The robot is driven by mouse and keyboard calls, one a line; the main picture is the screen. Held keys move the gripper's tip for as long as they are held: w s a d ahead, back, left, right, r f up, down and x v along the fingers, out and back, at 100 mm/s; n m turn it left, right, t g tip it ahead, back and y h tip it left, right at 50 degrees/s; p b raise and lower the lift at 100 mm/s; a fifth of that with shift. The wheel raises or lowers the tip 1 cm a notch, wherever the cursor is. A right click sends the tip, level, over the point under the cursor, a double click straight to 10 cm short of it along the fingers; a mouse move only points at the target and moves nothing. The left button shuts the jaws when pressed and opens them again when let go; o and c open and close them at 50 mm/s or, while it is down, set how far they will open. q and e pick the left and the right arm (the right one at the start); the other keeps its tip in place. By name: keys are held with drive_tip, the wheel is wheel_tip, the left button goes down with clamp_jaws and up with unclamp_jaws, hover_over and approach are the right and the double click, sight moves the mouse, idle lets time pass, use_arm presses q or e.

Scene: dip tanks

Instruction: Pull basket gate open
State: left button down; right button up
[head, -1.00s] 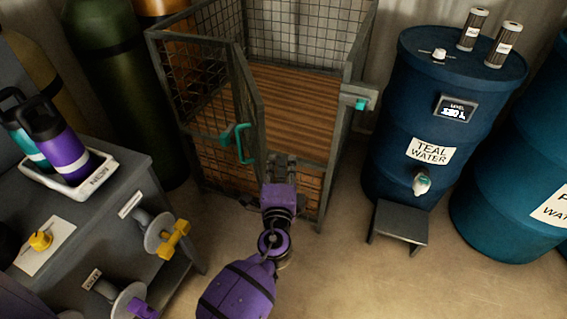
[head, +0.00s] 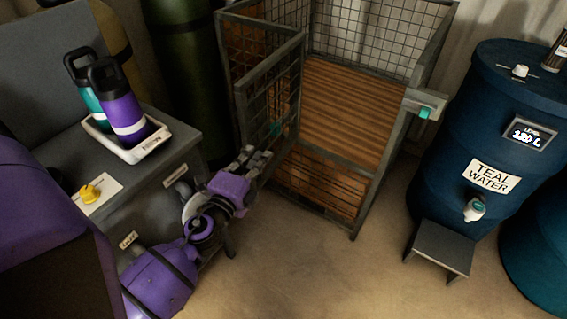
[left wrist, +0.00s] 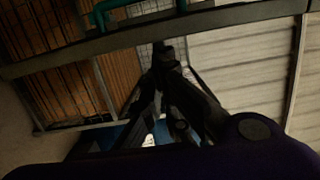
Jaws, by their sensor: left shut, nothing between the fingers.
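The basket (head: 385,160) is a grey metal cage with mesh walls and a slatted wooden floor. Its mesh gate (head: 266,88) stands swung outward to the left, so the front is open. The teal gate handle (head: 276,128) shows dimly through the mesh; it also shows at the top of the left wrist view (left wrist: 103,14). My left gripper (head: 258,156) is shut and empty at the lower part of the gate, close to its frame; I cannot tell whether they touch. In the left wrist view, the dark fingers (left wrist: 172,85) are together below a gate bar. My right gripper is not in view.
A teal catch (head: 424,113) sits on the basket's right post. A blue teal-water barrel (head: 465,135) and a low stand (head: 440,248) are at right. A grey bench (head: 185,155) with a bottle tray (head: 150,146) is at left. The floor in front is clear.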

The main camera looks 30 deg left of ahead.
use_arm(q)
drive_tip(key=a, duration=0.3)
drive_tip(key=shift+s+a+b, duration=0.25)
drive_tip(key=shift+b, duration=0.05)
drive_tip(key=shift+a, duration=0.4)
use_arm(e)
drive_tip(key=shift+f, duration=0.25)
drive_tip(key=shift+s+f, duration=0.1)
use_arm(q)
drive_tip(key=shift+d, duration=0.15)
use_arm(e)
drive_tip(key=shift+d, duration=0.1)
